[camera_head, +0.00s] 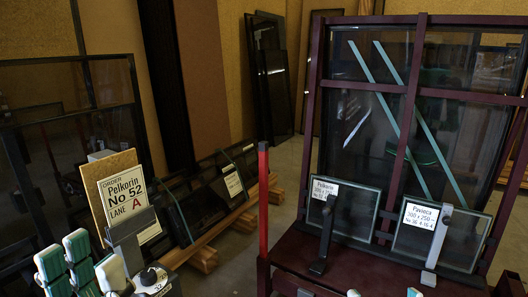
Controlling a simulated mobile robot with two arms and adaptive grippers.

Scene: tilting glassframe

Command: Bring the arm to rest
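My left gripper (85,268) is at the lower left, seen as teal and pale finger parts beside the order-card stand. It holds no clear object, and its full opening is not plain from here. At the bottom edge, small pale tips show below the dark red frame (310,115); they may belong to my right gripper, mostly out of the picture. The frame carries two small glass units: one labelled Pelkorin (352,212) on the left and one labelled Paveoca (463,243) on the right. An upright holder stands in front of each.
An order card (121,195) reading Pelkorin No 52, Lane A, stands beside the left gripper. A red post (263,200) rises at the frame's left side. Dark glazed panels (200,195) lean behind on wooden bearers (205,262). Open floor shows between the bearers and the frame.

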